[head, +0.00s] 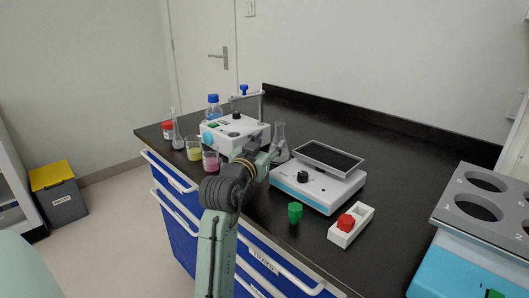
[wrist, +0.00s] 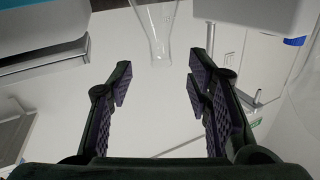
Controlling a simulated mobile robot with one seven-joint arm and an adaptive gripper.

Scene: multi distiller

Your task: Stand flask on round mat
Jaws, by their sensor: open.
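A clear conical flask (head: 280,142) stands on the black bench, between the white stand device and the white balance-like device. In the wrist view the flask (wrist: 155,30) shows at the top centre, its narrow neck pointing down in the picture. My gripper (head: 265,158) is close in front of the flask in the head view, and the arm partly hides the space there. In the wrist view my gripper (wrist: 158,75) is open and empty, its fingers apart on either side of the flask's line, with the flask beyond the tips. I cannot make out a round mat.
The white stand device (head: 234,132) is left of the flask; the device with a dark tilted plate (head: 318,188) is right. Beakers of yellow (head: 194,149) and pink (head: 211,161) liquid stand near the front edge, with another flask (head: 177,137). The back right bench is clear.

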